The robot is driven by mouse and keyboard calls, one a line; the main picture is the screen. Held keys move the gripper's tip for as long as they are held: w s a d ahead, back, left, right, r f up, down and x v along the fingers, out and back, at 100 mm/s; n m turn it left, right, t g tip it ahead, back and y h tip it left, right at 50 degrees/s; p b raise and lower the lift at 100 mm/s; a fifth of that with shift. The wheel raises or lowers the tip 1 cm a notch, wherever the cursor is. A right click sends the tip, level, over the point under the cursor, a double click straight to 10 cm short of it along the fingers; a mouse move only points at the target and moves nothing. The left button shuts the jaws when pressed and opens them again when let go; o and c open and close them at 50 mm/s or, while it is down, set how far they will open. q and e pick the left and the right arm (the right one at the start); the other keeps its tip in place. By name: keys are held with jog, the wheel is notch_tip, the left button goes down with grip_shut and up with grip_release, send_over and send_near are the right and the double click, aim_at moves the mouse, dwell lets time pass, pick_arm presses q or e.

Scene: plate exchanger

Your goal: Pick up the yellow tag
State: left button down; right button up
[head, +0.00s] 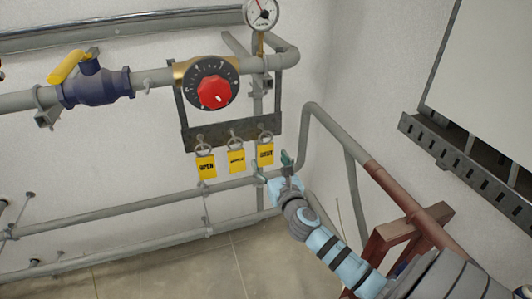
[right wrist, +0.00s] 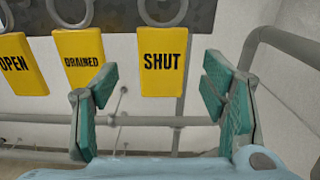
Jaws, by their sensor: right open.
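Three yellow tags hang from rings on a dark bracket (head: 215,136). They read OPEN (head: 205,167), DRAINED (head: 236,161) and SHUT (head: 265,154) from left to right. In the right wrist view the OPEN tag (right wrist: 20,65), DRAINED tag (right wrist: 90,60) and SHUT tag (right wrist: 162,62) show large. My right gripper (head: 272,165) is open and empty, just below the SHUT tag in the head view. In the right wrist view its teal fingers (right wrist: 158,90) stand either side of the SHUT tag's lower part; contact does not show. My left gripper is out of view.
A red dial (head: 214,92) sits above the bracket on a grey pipe, with a yellow-handled valve (head: 95,80) to its left. A lower pipe (head: 130,208) runs behind and below the tags. A bent pipe (head: 330,122) stands right of my gripper.

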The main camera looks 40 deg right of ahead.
aim_at(266, 153)
jog(key=x, duration=0.5)
jog(key=shift+d+r, duration=0.1)
jog(key=shift+d, duration=0.05)
jog(key=c, duration=1.2)
jog(key=shift+r, duration=0.15)
